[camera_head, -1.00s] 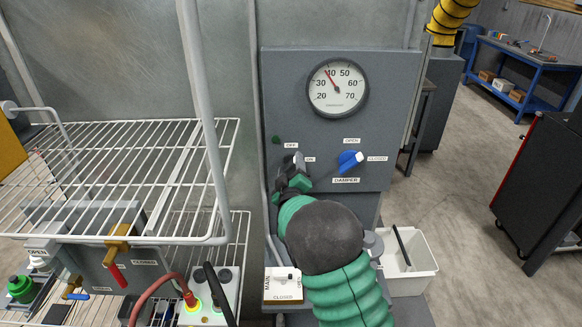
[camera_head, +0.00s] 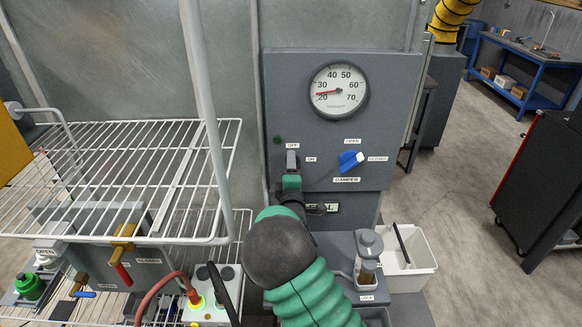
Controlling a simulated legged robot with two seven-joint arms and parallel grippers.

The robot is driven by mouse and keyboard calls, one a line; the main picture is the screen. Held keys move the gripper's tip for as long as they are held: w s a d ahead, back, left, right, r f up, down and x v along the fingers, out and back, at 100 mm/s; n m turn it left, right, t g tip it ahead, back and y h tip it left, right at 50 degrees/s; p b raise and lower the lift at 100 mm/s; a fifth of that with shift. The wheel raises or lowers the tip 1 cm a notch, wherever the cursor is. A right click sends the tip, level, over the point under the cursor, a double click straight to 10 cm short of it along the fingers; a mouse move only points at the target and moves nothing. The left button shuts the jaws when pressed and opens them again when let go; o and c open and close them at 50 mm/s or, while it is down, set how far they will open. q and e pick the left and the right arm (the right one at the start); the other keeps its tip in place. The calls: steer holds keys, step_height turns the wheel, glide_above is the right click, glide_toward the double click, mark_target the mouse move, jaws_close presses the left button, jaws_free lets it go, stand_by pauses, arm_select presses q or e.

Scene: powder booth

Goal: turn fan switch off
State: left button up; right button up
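The grey fan switch (camera_head: 291,158) is on the grey control panel (camera_head: 390,110), between an OFF label above and an ON label at its right. Its handle points up, toward OFF. My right gripper (camera_head: 291,181), with green parts, is just below the switch, in front of the panel. Its fingers are small and partly hidden by my wrist, so I cannot tell whether they are open or touching the switch. The round gauge (camera_head: 339,90) above has its red needle near 20. My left gripper is not in view.
A blue damper knob (camera_head: 350,160) is right of the switch. A white wire rack (camera_head: 120,185) fills the left, with valves and a button box (camera_head: 212,297) below. A white bin (camera_head: 415,260) and a lidded container (camera_head: 368,255) stand lower right.

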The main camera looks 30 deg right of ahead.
stand_by(0.5)
steer(key=o, duration=1.4)
steer(key=shift+w+d+f, duration=0.1)
steer(key=shift+w+f, duration=0.05)
steer(key=shift+c, duration=0.2)
steer(key=b+v, duration=0.1)
steer(key=v, duration=1.5)
steer(key=shift+s+b, duration=0.35)
steer(key=shift+s, duration=0.05)
